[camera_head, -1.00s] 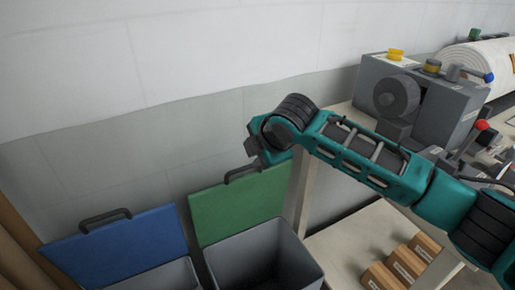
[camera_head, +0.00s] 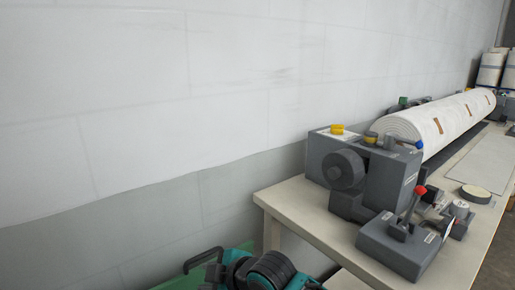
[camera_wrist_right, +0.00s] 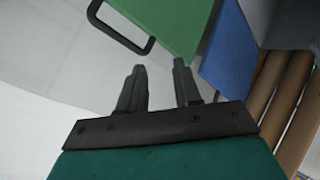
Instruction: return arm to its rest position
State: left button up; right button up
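My right gripper (camera_wrist_right: 159,68) shows in the right wrist view with its two dark fingers apart and nothing between them. Behind the fingers are a grey wall surface and a green lid (camera_wrist_right: 175,22) with a black handle. In the head view my teal and black right arm (camera_head: 262,270) is at the bottom edge, low and left of the table. Most of the arm is cut off by the frame there. My left gripper is in neither current view.
A pale table (camera_head: 292,203) carries a grey press unit (camera_head: 385,180), a control box (camera_head: 400,245) with a red-knobbed lever, and a long white roll (camera_head: 440,122). A blue lid (camera_wrist_right: 230,50) lies beside the green one. The wall (camera_head: 150,100) fills the left.

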pick_arm(q)
jog(key=p, duration=0.1)
jog(key=r+p, duration=0.1)
jog(key=shift+s+a+r+y+p, duration=0.25)
jog(key=shift+s+a+y+p, duration=0.05)
jog(key=shift+s+a, duration=0.1)
pick_arm(e)
jog(key=s+d+f+m+t+h, duration=0.1)
jog(key=s+d+f+m, duration=0.3)
jog(key=d, duration=0.5)
jog(key=s+d+f+m+t+h, duration=0.1)
jog(key=s+d+f+m+h, duration=0.2)
jog(key=s+d+f+m, duration=0.2)
jog(key=s+d+f+m+t+h, duration=0.2)
jog(key=s+d+f+m, duration=0.3)
jog(key=s+d, duration=0.5)
jog(key=d+m, duration=0.2)
jog(key=d, duration=0.2)
jog(key=shift+s+m, duration=0.25)
jog(key=shift+m, duration=0.05)
jog(key=shift+a+f, duration=0.1)
